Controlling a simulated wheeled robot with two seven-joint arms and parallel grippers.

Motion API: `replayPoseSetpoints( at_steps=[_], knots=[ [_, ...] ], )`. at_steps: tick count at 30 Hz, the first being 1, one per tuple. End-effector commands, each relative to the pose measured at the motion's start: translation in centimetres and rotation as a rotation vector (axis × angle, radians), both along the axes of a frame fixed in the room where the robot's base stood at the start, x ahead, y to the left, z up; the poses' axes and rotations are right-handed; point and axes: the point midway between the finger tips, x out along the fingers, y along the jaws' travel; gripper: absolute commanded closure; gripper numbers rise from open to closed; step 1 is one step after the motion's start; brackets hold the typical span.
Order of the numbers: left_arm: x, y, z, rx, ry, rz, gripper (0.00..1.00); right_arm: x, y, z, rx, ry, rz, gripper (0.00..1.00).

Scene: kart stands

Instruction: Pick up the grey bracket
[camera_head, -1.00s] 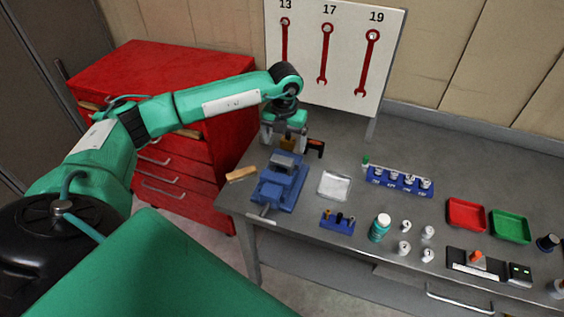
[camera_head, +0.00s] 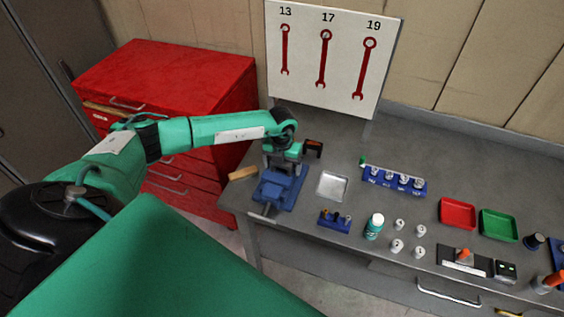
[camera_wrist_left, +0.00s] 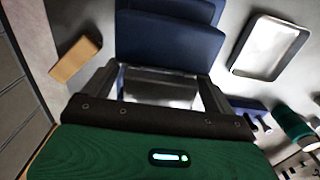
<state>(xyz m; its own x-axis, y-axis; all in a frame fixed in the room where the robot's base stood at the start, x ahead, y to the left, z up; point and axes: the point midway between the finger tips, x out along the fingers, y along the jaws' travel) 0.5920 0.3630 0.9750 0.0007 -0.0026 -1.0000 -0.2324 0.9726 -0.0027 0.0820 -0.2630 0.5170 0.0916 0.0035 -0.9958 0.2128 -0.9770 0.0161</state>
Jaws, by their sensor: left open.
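My left gripper (camera_head: 282,162) is over the blue vise (camera_head: 281,188) near the left end of the grey bench, pointing down. In the left wrist view my left gripper (camera_wrist_left: 156,88) is open, with its two fingers apart just in front of the blue vise (camera_wrist_left: 168,42). A shiny grey piece (camera_wrist_left: 160,84) shows between the fingers. It may be the grey bracket, but its shape is partly hidden by the gripper, and I cannot tell whether it touches the fingers. In the head view the gripper hides this spot. My right gripper is not in view.
A tan wooden piece (camera_head: 243,173) lies left of the vise and a metal tray (camera_head: 332,186) right of it. A small blue holder (camera_head: 334,222), a bottle (camera_head: 374,226) and a blue socket rack (camera_head: 394,181) stand further right. A wrench board (camera_head: 333,50) rises behind.

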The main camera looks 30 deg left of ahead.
Motion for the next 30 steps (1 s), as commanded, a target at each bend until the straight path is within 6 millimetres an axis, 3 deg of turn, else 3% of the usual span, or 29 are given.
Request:
replayPoseSetpoints(
  at_steps=[5,15,24,30],
  knots=[
    [0.0,0.0,-0.1,0.0,0.0,0.0,0.11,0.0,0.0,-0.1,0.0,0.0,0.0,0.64],
    [0.1,0.0,0.1,-0.001,-0.002,0.001,0.73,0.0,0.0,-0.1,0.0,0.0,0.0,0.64],
    [0.1,0.0,0.3,0.0,-0.004,0.001,0.73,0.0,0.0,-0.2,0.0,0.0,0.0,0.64],
    [0.2,0.1,1.9,-0.001,-0.006,0.002,0.73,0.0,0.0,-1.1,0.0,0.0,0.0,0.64]
  ],
)
